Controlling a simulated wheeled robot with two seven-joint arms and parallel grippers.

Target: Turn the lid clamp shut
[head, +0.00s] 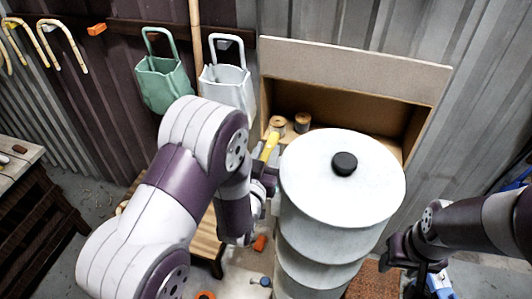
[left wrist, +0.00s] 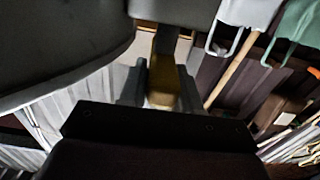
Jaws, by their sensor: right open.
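The white drum (head: 330,245) stands upright in the middle of the head view, with a round white lid (head: 320,185) and black knob (head: 344,163) on top. The lid clamp's yellow handle (head: 270,146) sticks up at the lid's left edge; it also shows in the left wrist view (left wrist: 162,86). My left gripper (head: 268,180) is at the drum's left side, partly hidden by my arm. In the left wrist view its fingers lie close against both sides of the yellow handle. My right gripper (head: 397,268) is open and empty, right of the drum.
An open wooden box (head: 355,75) with spools (head: 302,122) stands behind the drum. A green holder (head: 163,85) and a white holder (head: 226,82) hang on the wall. A wooden bench (head: 30,190) stands at left. Small orange items lie on the floor.

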